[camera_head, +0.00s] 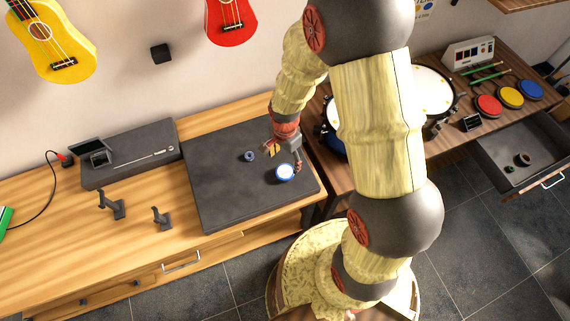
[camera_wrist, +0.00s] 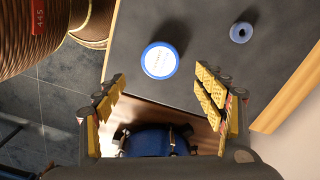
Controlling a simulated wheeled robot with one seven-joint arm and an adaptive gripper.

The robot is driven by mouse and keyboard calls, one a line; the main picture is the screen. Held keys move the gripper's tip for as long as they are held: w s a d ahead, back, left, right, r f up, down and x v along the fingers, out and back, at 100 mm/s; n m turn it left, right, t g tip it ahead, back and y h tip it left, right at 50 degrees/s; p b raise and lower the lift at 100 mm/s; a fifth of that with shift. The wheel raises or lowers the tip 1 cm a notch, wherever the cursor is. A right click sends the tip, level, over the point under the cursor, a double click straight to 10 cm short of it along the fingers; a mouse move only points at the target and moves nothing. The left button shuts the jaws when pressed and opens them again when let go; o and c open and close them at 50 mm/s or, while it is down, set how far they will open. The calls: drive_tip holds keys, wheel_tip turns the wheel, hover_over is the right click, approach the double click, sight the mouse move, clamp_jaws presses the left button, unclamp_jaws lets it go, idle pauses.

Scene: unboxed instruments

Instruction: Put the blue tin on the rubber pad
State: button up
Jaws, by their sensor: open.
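The blue tin (camera_head: 285,172), round with a white lid and blue rim, stands upright on the large dark grey mat (camera_head: 225,195), which looks like the rubber pad. In the wrist view the tin (camera_wrist: 159,61) shows just past my fingertips, centred between them, with its shadow on the mat (camera_wrist: 200,25). My gripper (camera_head: 285,157) is over the right part of the mat, beside the tin. In the wrist view my gripper (camera_wrist: 161,84) has its fingers wide apart with nothing between them. I cannot tell its exact height above the mat.
A small blue-grey ring (camera_head: 249,156) lies on the mat left of my gripper. A dark case (camera_head: 130,155) and two small stands (camera_head: 110,204) are on the wooden table to the left. Drums (camera_head: 433,92) and an open drawer (camera_head: 520,150) are at the right.

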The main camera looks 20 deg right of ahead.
wheel_tip(320, 180, up, 21)
drive_tip(key=s+n+t, duration=0.3)
drive_tip(key=n, duration=0.3)
drive_tip(key=s+r+n+t, duration=0.2)
drive_tip(key=s+r+n, duration=0.5)
drive_tip(key=s+r, duration=0.4)
wheel_tip(320, 180, up, 3)
drive_tip(key=shift+f+t, duration=0.1)
drive_tip(key=shift+t, duration=0.2)
drive_tip(key=shift+f, duration=0.1)
wheel_tip(320, 180, down, 6)
drive_tip(key=b, duration=0.6)
drive_tip(key=shift+f, duration=0.2)
drive_tip(key=shift+d, duration=0.1)
drive_tip(key=shift+c, duration=1.1)
